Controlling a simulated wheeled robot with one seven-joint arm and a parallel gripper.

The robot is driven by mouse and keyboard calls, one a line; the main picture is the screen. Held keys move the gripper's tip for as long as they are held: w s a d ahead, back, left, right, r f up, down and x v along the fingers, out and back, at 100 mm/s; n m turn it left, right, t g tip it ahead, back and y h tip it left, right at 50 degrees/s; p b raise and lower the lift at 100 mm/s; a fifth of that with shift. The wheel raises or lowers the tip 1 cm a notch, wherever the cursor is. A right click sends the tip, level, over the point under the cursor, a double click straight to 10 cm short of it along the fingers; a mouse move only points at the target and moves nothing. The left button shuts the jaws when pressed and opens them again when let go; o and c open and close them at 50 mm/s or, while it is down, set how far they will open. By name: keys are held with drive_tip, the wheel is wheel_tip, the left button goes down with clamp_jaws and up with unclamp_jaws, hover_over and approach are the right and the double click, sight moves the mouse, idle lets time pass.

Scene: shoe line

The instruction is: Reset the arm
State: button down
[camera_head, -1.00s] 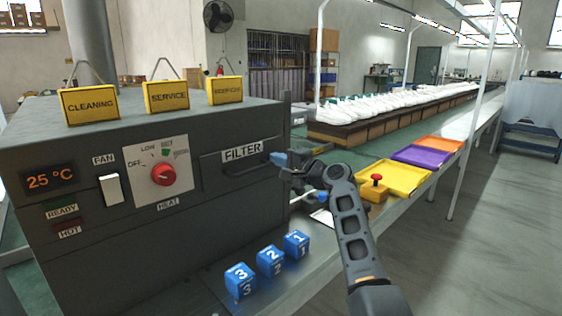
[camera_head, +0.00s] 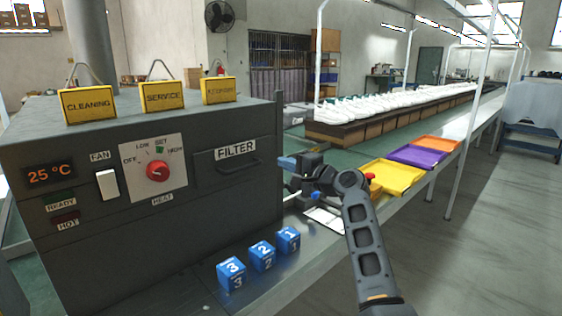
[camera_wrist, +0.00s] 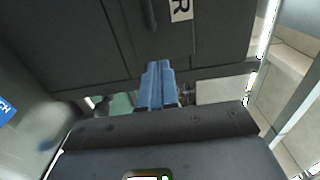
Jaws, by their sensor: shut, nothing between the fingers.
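My gripper (camera_head: 287,162) is at the end of my bent arm, near the right front edge of the grey machine (camera_head: 110,255). Its blue fingers point left, toward the machine's FILTER drawer handle (camera_head: 226,168), and look apart from it. In the wrist view the blue fingers (camera_wrist: 157,84) lie side by side, shut with nothing between them. The machine's dark front and part of the FILTER label (camera_wrist: 181,9) show beyond them.
Blue blocks numbered 3 (camera_head: 231,274), 2 (camera_head: 262,257) and 1 (camera_head: 288,240) sit on the metal bench before the machine. A yellow tray (camera_head: 404,181), purple tray (camera_head: 418,157) and orange tray (camera_head: 437,143) stand right of my arm. Open floor (camera_head: 480,250) lies at right.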

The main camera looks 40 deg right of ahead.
drive_tip(key=s, duration=0.7)
drive_tip(key=shift+d, duration=0.15)
drive_tip(key=shift+s, duration=0.1)
drive_tip(key=s+a+f+n+g+h, duration=0.1)
drive_tip(key=s+a+f+n+g, duration=0.1)
drive_tip(key=s+a+f, duration=0.55)
drive_tip(key=s+a+f+n+g+h, duration=0.15)
drive_tip(key=s+a+f, duration=0.25)
drive_tip(key=s+f, duration=0.6)
drive_tip(key=s+a+f+n, duration=0.5)
drive_tip(key=s+a, duration=0.2)
drive_tip(key=s, duration=0.3)
drive_tip(key=s+a+r+n+y, duration=0.1)
drive_tip(key=s+a+r+n, duration=0.3)
drive_tip(key=s, duration=0.6)
drive_tip(key=s+a+r+n+y, duration=0.1)
drive_tip(key=s+a+r+n, duration=0.4)
drive_tip(key=s, duration=0.5)
drive_tip(key=shift+s+a+r, duration=0.3)
drive_tip(key=shift+a+r, duration=0.3)
drive_tip(key=shift+a, duration=0.15)
